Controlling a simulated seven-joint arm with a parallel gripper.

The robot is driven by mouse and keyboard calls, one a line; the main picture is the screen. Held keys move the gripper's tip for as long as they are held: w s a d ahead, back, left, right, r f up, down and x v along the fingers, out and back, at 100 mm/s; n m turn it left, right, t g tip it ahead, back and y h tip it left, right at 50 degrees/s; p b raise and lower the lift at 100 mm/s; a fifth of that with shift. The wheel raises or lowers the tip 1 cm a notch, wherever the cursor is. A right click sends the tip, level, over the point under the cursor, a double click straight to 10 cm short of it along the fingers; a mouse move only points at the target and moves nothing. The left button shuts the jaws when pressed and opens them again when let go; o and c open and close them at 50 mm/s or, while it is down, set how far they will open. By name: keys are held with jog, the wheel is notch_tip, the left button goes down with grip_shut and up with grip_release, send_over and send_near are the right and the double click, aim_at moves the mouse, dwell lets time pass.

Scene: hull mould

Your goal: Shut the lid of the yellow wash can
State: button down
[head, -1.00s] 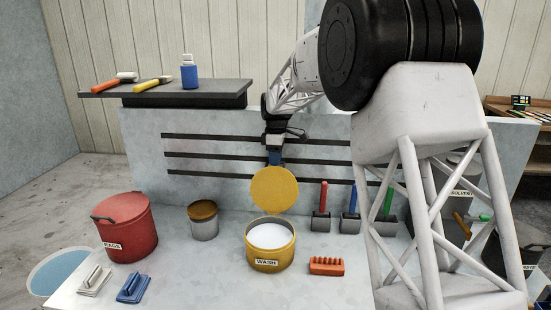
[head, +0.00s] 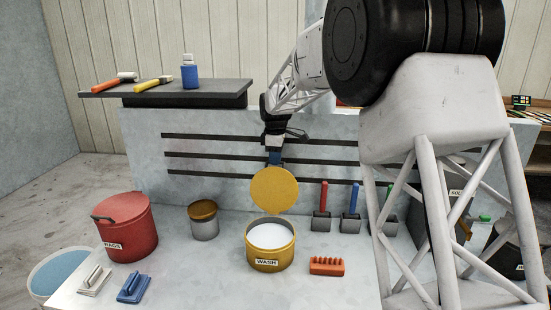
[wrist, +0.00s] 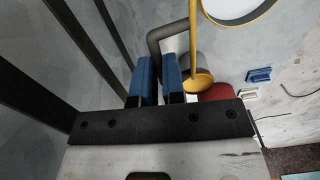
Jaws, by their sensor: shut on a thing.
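The yellow wash can (head: 270,264), labelled WASH, stands on the bench with white contents showing. Its round yellow lid (head: 274,190) stands up at the can's back rim, open and near upright. My gripper (head: 275,158) is behind the lid's upper part, with its fingertips partly hidden by it. In the wrist view, my blue fingers (wrist: 158,80) are shut on the lid's dark grey handle (wrist: 165,38), and the lid (wrist: 194,45) shows edge-on beside them. The can's rim (wrist: 241,20) shows at the top.
A red rags bin (head: 128,235) and a small brown-lidded can (head: 204,222) stand left of the can. An orange brush (head: 327,266) lies close at its right. Holders with coloured handles (head: 351,222) stand behind right. A slatted panel (head: 220,150) rises behind.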

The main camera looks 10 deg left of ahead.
jog(key=shift+s+r+t, duration=0.2)
jog(key=shift+s+t, duration=0.25)
jog(key=shift+s, duration=0.35)
jog(key=shift+s+r+t, duration=0.2)
jog(key=shift+s+t, duration=0.3)
jog(key=shift+s, duration=0.25)
jog(key=shift+s+r+t, duration=0.2)
jog(key=shift+s+t, duration=0.25)
jog(key=shift+s, duration=0.35)
jog(key=shift+s+f+t, duration=2.15)
jog(key=shift+s+t, duration=2.15)
jog(key=shift+s, duration=2.9)
jog(key=s+f+t, duration=0.1)
jog(key=s+f, duration=0.3)
jog(key=f, duration=0.3)
jog(key=s+f+t, duration=0.2)
jog(key=s+f, duration=0.2)
jog(key=f, duration=0.3)
jog(key=shift+f, duration=0.3)
jog(key=shift+d, duration=0.1)
jog(key=c, duration=1.2)
grip_release()
jog(key=shift+w+r, duration=0.1)
jog(key=shift+r, duration=0.05)
